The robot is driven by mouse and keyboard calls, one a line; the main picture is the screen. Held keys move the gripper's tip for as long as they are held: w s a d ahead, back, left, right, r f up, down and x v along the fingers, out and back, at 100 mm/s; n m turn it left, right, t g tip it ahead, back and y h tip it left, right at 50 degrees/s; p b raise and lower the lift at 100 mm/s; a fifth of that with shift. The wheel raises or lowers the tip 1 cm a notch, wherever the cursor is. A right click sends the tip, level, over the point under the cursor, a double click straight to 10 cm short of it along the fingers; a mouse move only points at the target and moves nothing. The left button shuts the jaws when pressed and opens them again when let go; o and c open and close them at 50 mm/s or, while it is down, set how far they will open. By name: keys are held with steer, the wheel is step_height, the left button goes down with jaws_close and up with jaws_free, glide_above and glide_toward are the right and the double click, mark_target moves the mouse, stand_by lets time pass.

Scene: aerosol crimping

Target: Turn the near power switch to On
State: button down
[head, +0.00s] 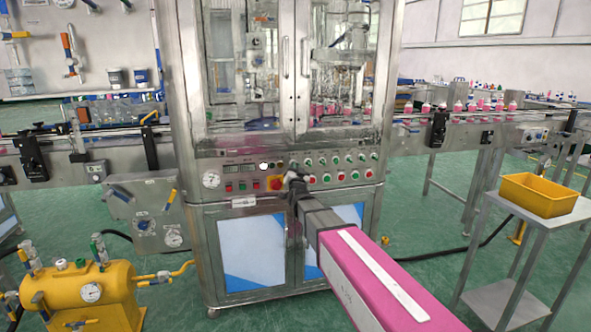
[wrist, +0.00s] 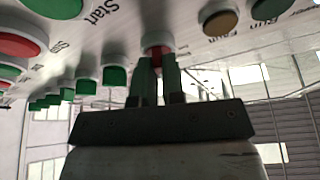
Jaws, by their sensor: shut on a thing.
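My gripper (head: 296,180) is at the front control panel (head: 340,160) of the steel machine, reaching in from the lower right. In the wrist view my gripper (wrist: 158,68) is shut, its two dark fingers on either side of a small red switch knob (wrist: 157,51) with a pale collar. I take this knob to be the near power switch, but its label is not readable and its turned position cannot be told. In the head view the gripper hides the knob.
In the wrist view several green buttons (wrist: 115,76) are left of the fingers. A yellow tray (head: 540,194) stands on a side table.

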steer(key=shift+m+h, duration=0.5)
steer(key=shift+m, duration=0.6)
steer(key=c, duration=1.2)
jaws_free()
steer(key=shift+s, duration=0.15)
steer(key=v, duration=1)
steer(key=shift+s, duration=0.35)
